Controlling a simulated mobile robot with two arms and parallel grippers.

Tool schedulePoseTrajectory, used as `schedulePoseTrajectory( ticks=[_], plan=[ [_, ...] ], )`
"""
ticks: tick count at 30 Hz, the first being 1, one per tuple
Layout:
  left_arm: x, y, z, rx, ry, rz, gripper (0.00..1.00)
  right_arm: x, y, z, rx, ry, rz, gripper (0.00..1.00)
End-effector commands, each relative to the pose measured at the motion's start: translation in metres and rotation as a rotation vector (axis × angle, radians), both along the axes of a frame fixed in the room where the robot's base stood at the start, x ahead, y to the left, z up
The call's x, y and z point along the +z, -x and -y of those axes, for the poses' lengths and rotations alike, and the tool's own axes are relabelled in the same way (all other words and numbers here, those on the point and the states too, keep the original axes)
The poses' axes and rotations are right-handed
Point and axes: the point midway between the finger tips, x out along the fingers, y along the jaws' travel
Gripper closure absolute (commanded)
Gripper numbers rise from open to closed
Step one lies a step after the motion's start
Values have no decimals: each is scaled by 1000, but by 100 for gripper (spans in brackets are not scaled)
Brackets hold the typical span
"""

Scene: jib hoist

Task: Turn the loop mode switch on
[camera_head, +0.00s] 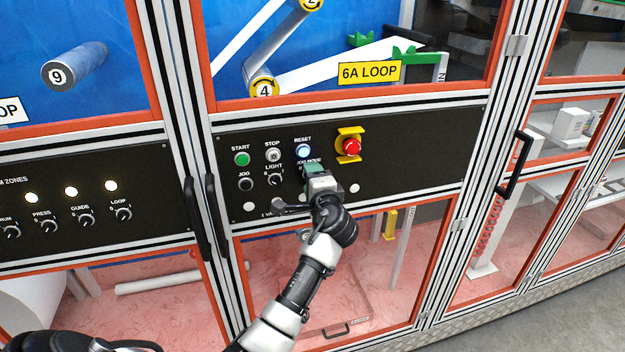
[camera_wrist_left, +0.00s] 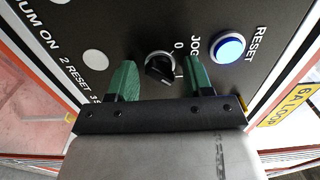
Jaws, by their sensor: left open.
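A black rotary switch (camera_wrist_left: 160,68) sits on the dark control panel in the left wrist view, beside a partly hidden label starting "JOG" and a "0" mark. I cannot clearly tell which mark it points to. My left gripper (camera_head: 314,170) is at the panel below the lit RESET button and hides this switch in the head view. In the left wrist view its green fingertips (camera_wrist_left: 161,80) are open on either side of the switch, with gaps visible. A separate knob labelled LOOP (camera_head: 123,214) is on the left panel. My right gripper is not in view.
Close by are the blue-lit RESET button (camera_head: 303,151), LIGHT knob (camera_head: 274,180), STOP button (camera_head: 273,156) and red emergency stop (camera_head: 351,146) with its yellow guard. Black door handles (camera_head: 210,215) stick out left of the panel. The floor at right is clear.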

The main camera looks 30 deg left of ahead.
Motion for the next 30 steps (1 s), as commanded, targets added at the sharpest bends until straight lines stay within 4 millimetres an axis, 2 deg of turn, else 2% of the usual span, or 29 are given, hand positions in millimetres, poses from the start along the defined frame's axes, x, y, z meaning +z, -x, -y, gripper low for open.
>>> schedulePoseTrajectory(
  ticks=[5,18,24,30],
  plan=[
    [-3,6,9,-3,1,0,49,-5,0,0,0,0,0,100],
    [-4,59,69,-2,3,1,49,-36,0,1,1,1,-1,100],
    [-1,69,81,0,1,0,49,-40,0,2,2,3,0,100],
    [-1,70,81,0,1,-1,49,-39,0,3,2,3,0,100]
  ],
)
